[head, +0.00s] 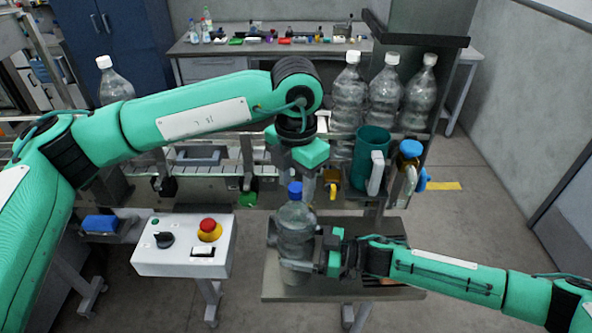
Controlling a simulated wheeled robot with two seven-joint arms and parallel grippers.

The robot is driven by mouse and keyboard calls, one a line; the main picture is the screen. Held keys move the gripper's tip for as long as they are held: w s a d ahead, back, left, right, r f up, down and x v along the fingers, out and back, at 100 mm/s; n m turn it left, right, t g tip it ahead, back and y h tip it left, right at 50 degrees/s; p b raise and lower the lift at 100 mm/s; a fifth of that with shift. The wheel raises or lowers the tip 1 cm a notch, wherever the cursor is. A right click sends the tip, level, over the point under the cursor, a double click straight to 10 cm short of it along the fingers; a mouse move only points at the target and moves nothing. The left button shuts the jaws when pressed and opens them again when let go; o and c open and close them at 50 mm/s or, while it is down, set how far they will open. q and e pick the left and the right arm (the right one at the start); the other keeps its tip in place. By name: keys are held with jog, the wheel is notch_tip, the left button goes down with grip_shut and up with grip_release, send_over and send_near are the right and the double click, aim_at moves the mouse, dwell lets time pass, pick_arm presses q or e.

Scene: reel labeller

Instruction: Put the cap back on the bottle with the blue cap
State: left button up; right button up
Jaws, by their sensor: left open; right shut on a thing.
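A clear bottle (295,230) stands upright on a small metal table (285,291). A blue cap (295,189) sits at the top of its neck; how firmly it is seated cannot be told. My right gripper (303,252) is shut on the bottle's body from the right. My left gripper (300,172) is open, pointing down just above the cap, and its fingers are partly hidden behind its own body.
A control box (184,246) with a red button stands left of the bottle. Behind are a conveyor (205,180), a green cup (371,150), a blue-topped container (410,150) and several white-capped bottles (384,95). A blue block (100,224) lies at left.

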pick_arm(q)
grip_shut()
jog(key=shift+o, duration=0.7)
grip_release()
jog(key=shift+r, duration=0.15)
notch_tip(320, 180, up, 12)
pick_arm(e)
jog(key=o, duration=1.8)
jog(key=shift+o, duration=0.2)
pick_arm(q)
jog(key=shift+f, duration=0.2)
